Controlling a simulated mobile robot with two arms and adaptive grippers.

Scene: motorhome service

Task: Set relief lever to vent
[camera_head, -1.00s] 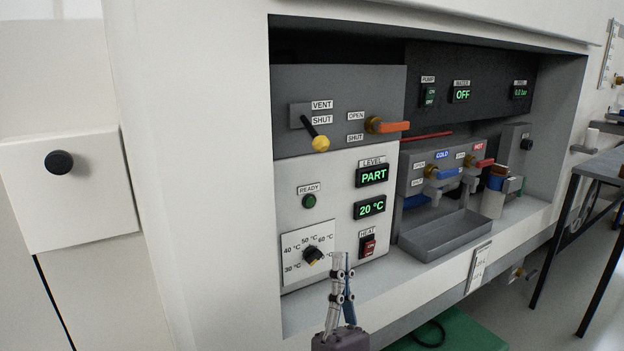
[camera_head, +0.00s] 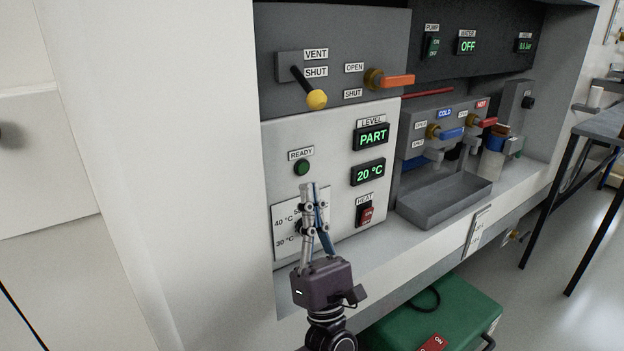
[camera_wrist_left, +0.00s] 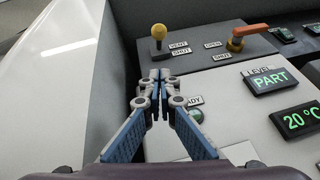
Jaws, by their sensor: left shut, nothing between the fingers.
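The relief lever (camera_head: 309,88) is a black stick with a yellow ball end, on the dark upper panel beside the VENT and SHUT labels. In the head view it slants down to the right, its ball below the SHUT label. It also shows in the left wrist view (camera_wrist_left: 158,36), beyond the fingertips. My left gripper (camera_head: 308,188) is shut and empty, pointing up in front of the white panel, below the lever and apart from it. In the left wrist view its fingertips (camera_wrist_left: 155,76) meet. It partly hides the temperature dial. My right gripper is not in view.
An orange-handled valve (camera_head: 392,81) with OPEN and SHUT labels sits right of the lever. A green READY button (camera_head: 302,168) and a red HEAT switch (camera_head: 366,213) are on the white panel. A grey tray (camera_head: 440,205) stands right. A green case (camera_head: 470,306) lies below.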

